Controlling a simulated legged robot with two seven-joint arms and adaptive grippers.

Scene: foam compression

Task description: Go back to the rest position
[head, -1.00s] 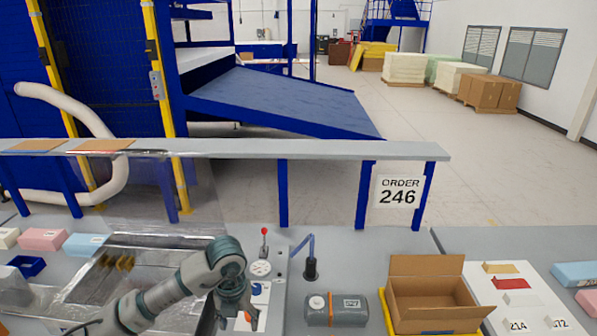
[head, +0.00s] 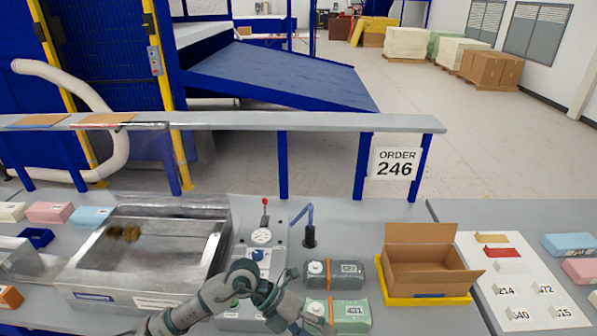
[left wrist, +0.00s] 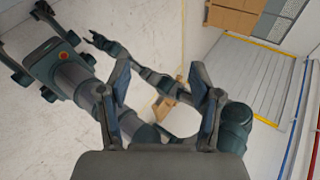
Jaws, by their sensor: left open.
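My left arm enters the head view from the bottom, left of centre. Its gripper (head: 312,322) hangs low at the bottom edge, by the front of a green packed block (head: 352,314) labelled 431. The right arm is absent from the head view.
Close to the left arm are a metal compression tray (head: 205,285), a control panel with a red-topped lever (head: 265,212), and a grey packed block (head: 340,275). An open cardboard box (head: 425,284) stands in a yellow tray (head: 400,301). A white board (head: 480,262) lies further right.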

